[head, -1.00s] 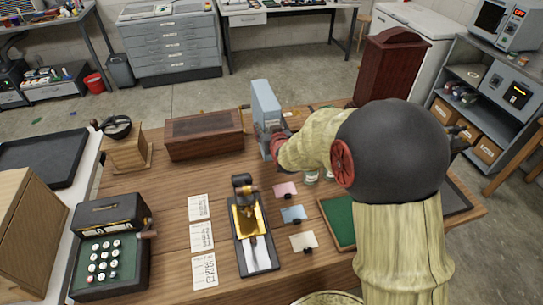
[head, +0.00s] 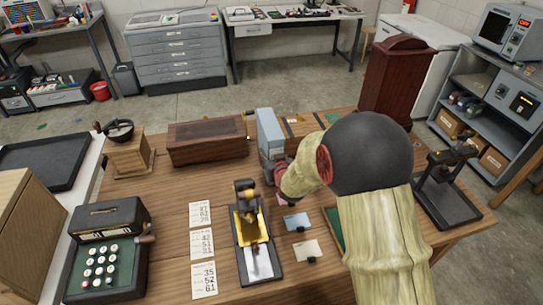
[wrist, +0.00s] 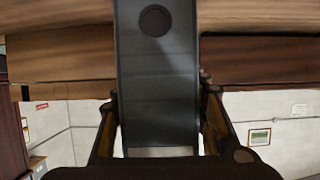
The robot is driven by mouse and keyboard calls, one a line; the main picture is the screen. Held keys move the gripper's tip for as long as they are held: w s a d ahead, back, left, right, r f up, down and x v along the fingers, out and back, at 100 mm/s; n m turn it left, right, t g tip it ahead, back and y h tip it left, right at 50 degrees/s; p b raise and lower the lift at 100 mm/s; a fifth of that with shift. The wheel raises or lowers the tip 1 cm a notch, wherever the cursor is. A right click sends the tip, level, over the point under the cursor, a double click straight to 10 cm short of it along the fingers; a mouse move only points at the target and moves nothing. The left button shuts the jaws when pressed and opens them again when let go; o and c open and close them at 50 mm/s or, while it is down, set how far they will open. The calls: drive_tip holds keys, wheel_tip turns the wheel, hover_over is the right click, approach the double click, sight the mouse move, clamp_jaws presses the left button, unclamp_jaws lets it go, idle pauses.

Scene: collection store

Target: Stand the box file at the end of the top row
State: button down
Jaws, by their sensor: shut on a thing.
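The box file (head: 269,132) is a tall blue-grey slab. It is upright in the head view, behind the middle of the wooden table (head: 150,205) and just right of the long brown wooden box (head: 207,142). My gripper (head: 273,170) is shut on its lower part. In the wrist view the file (wrist: 156,70) shows as a dark panel with a round hole, between the two fingers of my gripper (wrist: 158,112). I cannot tell whether its bottom touches the table. No row of files can be made out in either view.
A tall dark red wooden case (head: 393,75) stands behind my arm. A black stand (head: 445,190) is at the right. A gold-and-black device (head: 250,235), cards and a keyed machine (head: 108,250) occupy the front. A mill (head: 125,150) stands at the left.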

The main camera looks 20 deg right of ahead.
drive_tip(key=c, duration=1.1)
unclamp_jaws()
drive_tip(key=shift+f, duration=0.1)
drive_tip(key=shift+o, duration=0.5)
